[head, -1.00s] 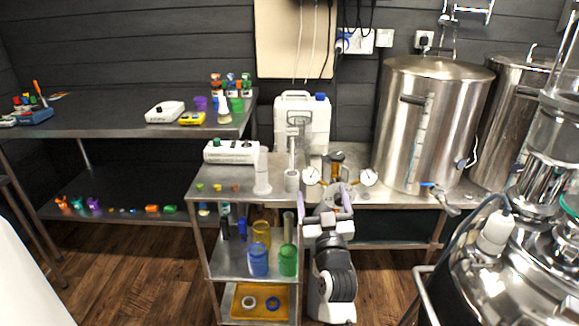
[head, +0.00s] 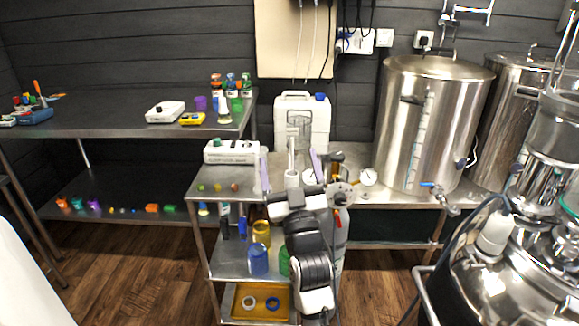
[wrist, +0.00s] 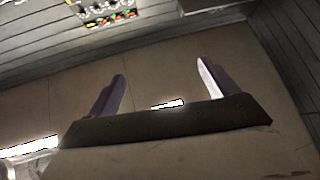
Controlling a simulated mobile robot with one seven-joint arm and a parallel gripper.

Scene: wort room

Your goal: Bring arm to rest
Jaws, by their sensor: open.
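My arm rises at the centre of the head view, in front of the small steel cart (head: 212,185). My gripper (head: 290,158) is open, with its two pale purple fingers pointing up and wide apart. A slim white upright piece (head: 291,175) shows between the fingers in the head view, standing behind them on the bench. In the wrist view my gripper (wrist: 160,72) has both fingers spread with nothing between them. The arm hides part of the cart and a green cup on its middle shelf.
Blue (head: 258,260) and yellow (head: 262,232) cups stand on the cart's middle shelf. A white canister (head: 301,112), round gauges and a large steel kettle (head: 425,125) stand behind and right. Steel vessels crowd the right edge. Wooden floor (head: 150,275) is clear at left.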

